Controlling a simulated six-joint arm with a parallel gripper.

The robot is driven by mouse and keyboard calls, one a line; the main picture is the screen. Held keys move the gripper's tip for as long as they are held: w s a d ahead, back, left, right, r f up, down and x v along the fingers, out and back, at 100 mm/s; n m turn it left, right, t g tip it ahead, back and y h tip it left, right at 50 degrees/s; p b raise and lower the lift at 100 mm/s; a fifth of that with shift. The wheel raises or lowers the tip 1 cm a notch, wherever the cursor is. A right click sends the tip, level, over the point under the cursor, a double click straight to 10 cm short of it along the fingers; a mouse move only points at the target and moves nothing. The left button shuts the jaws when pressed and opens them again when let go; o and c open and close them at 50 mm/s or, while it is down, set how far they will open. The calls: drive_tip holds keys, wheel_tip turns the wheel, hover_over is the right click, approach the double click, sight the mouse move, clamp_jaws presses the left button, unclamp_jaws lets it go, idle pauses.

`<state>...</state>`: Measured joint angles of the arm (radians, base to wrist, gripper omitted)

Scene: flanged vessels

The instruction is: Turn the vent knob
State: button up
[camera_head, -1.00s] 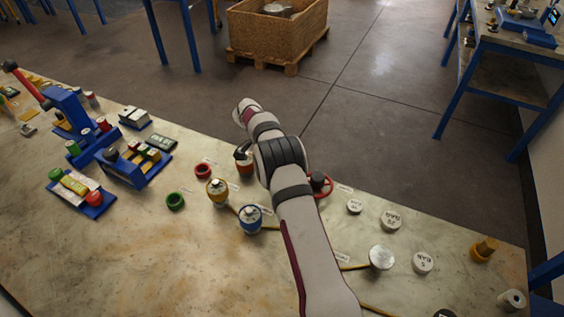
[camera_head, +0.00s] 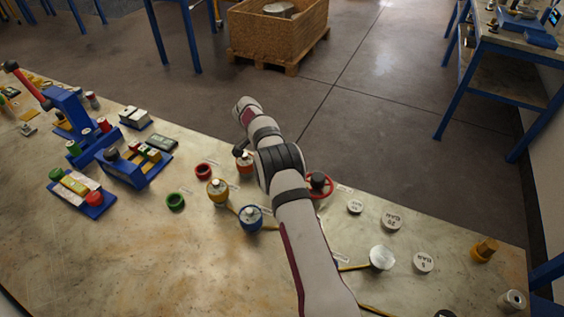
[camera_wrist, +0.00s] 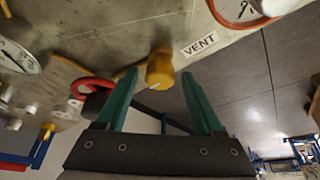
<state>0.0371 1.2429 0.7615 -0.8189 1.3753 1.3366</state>
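The vent knob (camera_wrist: 160,70) is a yellow cylinder beside a white label reading VENT (camera_wrist: 199,44) in the wrist view. My gripper (camera_wrist: 160,75) is open, with its two green fingers on either side of the knob. There is a gap on the right; I cannot tell whether the left finger touches it. In the head view my arm reaches over the bench's far edge, and I cannot make out the vent knob or the fingers there.
A red handwheel (camera_head: 319,184) stands right of my arm; a red part also shows beside the left finger in the wrist view (camera_wrist: 90,86). Orange (camera_head: 245,162), yellow (camera_head: 217,190) and blue (camera_head: 250,217) gauge-topped vessels stand close left. The bench's front left (camera_head: 150,250) is clear.

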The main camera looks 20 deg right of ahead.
drive_tip(key=v, duration=1.5)
drive_tip(key=shift+a+r, duration=0.25)
drive_tip(key=shift+r, duration=0.1)
drive_tip(key=s+a+r+n+y, duration=0.2)
drive_tip(key=s+r+n, duration=0.25)
drive_tip(key=s, duration=0.55)
drive_tip(key=s+a+r+n+y, duration=0.1)
drive_tip(key=s+r+n, duration=0.2)
drive_tip(key=s+r, duration=0.45)
drive_tip(key=s+a+f+n+y, duration=0.1)
drive_tip(key=s+f, duration=0.1)
drive_tip(key=s, duration=0.6)
drive_tip(key=s+a+f+n+y, duration=0.1)
drive_tip(key=s+a+f+n, duration=0.1)
drive_tip(key=s, duration=0.7)
drive_tip(key=s+a+f+n+y, duration=0.1)
drive_tip(key=s+a+f+n, duration=0.1)
drive_tip(key=s, duration=0.6)
drive_tip(key=shift+s+f, duration=0.3)
drive_tip(key=shift+f, duration=0.6)
